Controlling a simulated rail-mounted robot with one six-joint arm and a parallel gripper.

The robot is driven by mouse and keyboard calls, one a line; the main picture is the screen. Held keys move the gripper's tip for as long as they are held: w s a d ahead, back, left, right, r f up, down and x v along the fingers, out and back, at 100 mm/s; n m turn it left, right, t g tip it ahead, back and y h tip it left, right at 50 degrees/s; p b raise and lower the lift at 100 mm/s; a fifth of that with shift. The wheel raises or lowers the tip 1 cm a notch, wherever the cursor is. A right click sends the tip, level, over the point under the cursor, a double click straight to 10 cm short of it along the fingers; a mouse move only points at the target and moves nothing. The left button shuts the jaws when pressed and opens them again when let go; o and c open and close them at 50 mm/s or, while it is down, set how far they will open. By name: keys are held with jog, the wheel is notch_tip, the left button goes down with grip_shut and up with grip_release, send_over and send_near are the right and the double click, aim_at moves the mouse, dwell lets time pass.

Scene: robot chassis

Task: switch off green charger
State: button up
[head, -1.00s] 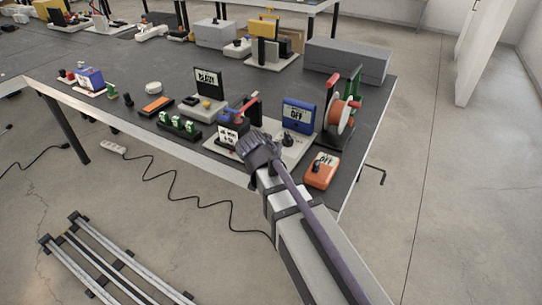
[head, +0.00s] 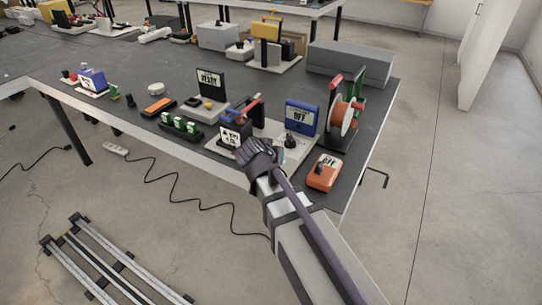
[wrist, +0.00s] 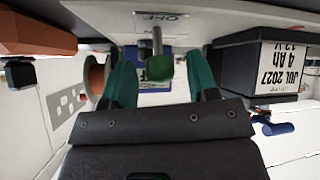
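A blue box with a white display reading OFF (head: 301,117) stands at the back of a white plate near the table's right end. In the wrist view, seen upside down, the same blue box (wrist: 155,72) is behind a short lever with a green knob (wrist: 160,69). The plate there (wrist: 200,17) carries a printed OFF. My gripper (wrist: 160,75) is open, its two green fingers on either side of the knob with gaps showing. In the head view my gripper (head: 262,155) is over the front of the plate and hides part of it.
A black battery with a white label (head: 234,135) is close left of my gripper; it also shows in the wrist view (wrist: 262,68). Green blocks (head: 178,123) stand further left.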

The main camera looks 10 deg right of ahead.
jog(key=p+v, duration=0.7)
jog(key=v, duration=0.3)
jog(key=shift+s+a+r, duration=0.2)
jog(key=shift+r, duration=0.05)
jog(key=s+d+r+n+g+y+p, duration=0.1)
jog(key=s+d+n+g+y+p, duration=0.3)
jog(key=s+d+g+p, duration=0.3)
jog(key=s+g+y, duration=0.1)
jog(key=s, duration=0.2)
jog(key=shift+d, duration=0.3)
dwell(0.4)
